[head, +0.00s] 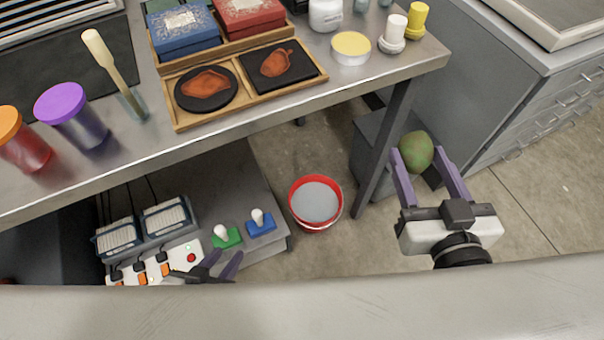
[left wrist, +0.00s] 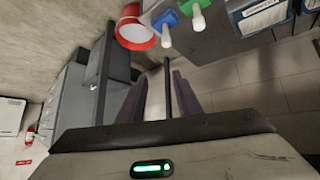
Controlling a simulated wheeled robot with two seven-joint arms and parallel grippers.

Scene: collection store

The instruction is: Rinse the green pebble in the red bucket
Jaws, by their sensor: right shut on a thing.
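The green pebble (head: 416,151), mottled green and brown, is between the fingertips of my right gripper (head: 424,160), which is shut on it. They are right of the table leg, up and to the right of the bucket in the head view. The red bucket (head: 316,229) stands on the floor by the table leg, with a grey surface inside. It also shows in the left wrist view (left wrist: 135,38). My left gripper (head: 219,265) is low, over the right end of a switch panel, partly hidden by the grey band in front. Its fingers are apart and empty in the left wrist view (left wrist: 160,90).
A metal table (head: 235,140) bears trays, boxes and jars; its leg (head: 384,150) stands between bucket and pebble. Left of the bucket, a low shelf holds a switch panel (head: 180,262) and green and blue switches (head: 262,226). Drawer cabinets (head: 500,90) stand right.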

